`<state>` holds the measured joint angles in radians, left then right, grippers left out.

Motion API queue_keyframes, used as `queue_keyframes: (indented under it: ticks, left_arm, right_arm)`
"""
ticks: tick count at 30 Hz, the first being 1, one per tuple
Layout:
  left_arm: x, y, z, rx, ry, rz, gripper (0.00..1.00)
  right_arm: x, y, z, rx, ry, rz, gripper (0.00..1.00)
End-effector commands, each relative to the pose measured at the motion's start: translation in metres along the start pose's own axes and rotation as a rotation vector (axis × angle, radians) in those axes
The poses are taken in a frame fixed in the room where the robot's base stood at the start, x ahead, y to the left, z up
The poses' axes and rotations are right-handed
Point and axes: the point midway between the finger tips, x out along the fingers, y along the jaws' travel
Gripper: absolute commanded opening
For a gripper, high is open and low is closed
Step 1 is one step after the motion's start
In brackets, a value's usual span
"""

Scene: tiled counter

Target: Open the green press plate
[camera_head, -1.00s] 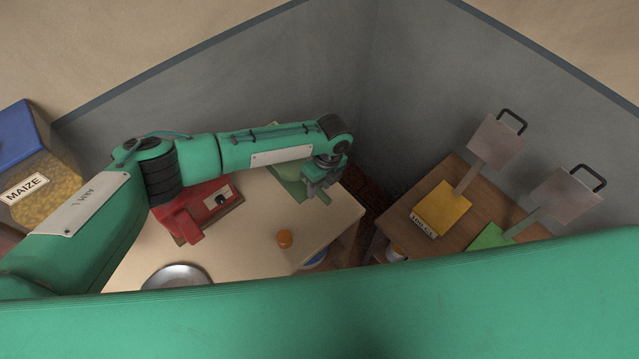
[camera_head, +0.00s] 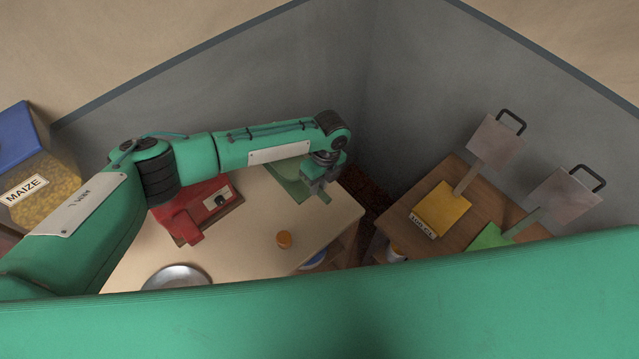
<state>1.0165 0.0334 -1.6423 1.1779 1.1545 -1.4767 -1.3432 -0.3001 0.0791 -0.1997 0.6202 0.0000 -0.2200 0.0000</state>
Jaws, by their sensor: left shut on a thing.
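My right gripper is not in view.
A yellow press (camera_head: 442,208) with a raised grey plate stands beside the green-based one. A maize bin (camera_head: 38,180) stands at left.

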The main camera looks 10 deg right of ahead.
Motion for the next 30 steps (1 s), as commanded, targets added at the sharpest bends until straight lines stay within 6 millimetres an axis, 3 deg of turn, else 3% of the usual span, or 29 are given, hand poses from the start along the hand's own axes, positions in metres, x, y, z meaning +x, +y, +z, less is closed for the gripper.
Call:
queue_keyframes:
  ticks: [5, 12, 21, 30]
  left_arm:
    - [-0.014, 0.004, 0.003, 0.008, 0.054, 0.001, 0.0]
    - [-0.053, 0.012, 0.014, 0.038, 0.212, -0.001, 0.0]
    - [-0.1, 0.021, 0.039, 0.08, 0.423, -0.002, 0.0]
    - [-0.128, 0.026, 0.058, 0.108, 0.548, -0.001, 0.0]
  right_arm:
    - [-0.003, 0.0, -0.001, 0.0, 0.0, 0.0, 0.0]
    - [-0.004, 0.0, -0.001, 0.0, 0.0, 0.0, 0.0]
    - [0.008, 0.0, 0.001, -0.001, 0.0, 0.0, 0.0]
    - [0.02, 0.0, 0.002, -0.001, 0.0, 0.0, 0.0]
